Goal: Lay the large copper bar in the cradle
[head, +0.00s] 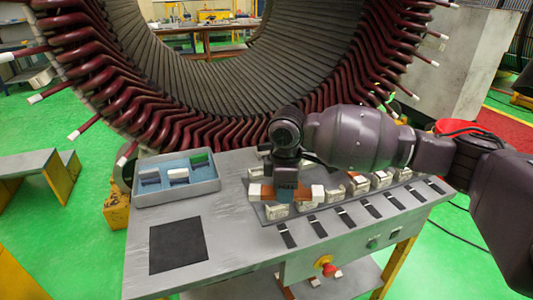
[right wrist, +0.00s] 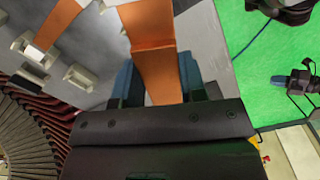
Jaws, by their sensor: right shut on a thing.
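My right gripper (head: 287,188) is shut on a copper bar (head: 304,193) with pale ends, at the near left part of the cradle plate. In the right wrist view the bar (right wrist: 155,50) runs between the two blue fingers. The cradle (head: 277,210) is a set of cream blocks on a grey plate. The bar is over or just behind the nearest blocks; I cannot tell whether it touches them. Cream blocks (right wrist: 78,77) and another copper strip (right wrist: 57,22) show at the left of the right wrist view. My left gripper is out of view.
A blue-grey tray (head: 178,195) with white and green pieces stands at the table's back left. A dark square mat (head: 178,245) lies at front left. Several dark strips (head: 344,217) lie along the front edge. The large stator (head: 95,80) rises behind the table.

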